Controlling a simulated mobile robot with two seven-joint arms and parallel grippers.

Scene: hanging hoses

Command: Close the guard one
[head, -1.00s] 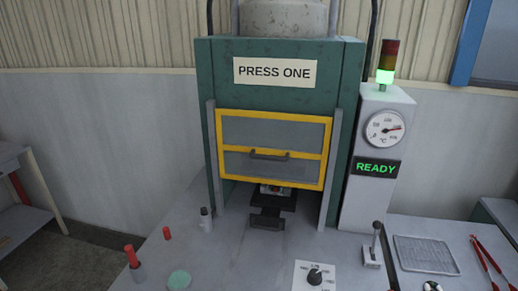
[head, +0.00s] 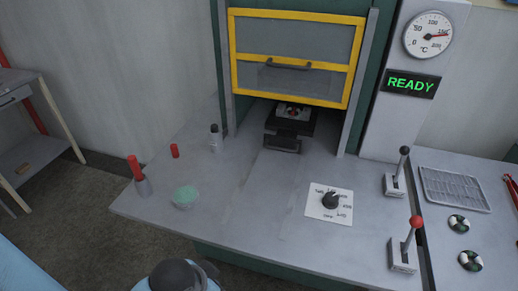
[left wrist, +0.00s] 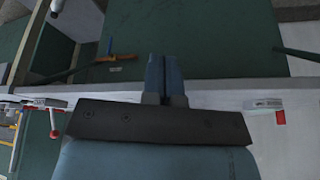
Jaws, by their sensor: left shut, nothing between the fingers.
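The guard (head: 292,57) is a yellow-framed panel with grey see-through panes on the green press, near the top of the head view. It is raised, with an open gap below its lower edge. Its dark bar handle (head: 289,65) runs across the middle. In the gap sits a dark press block (head: 290,122) with a small round piece on it. My left gripper (left wrist: 164,62) shows in the left wrist view, its fingers together and empty, apart from the guard. I do not see my right gripper in either view.
A wire tray (head: 454,189) lies at right. A panel reads READY (head: 411,83).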

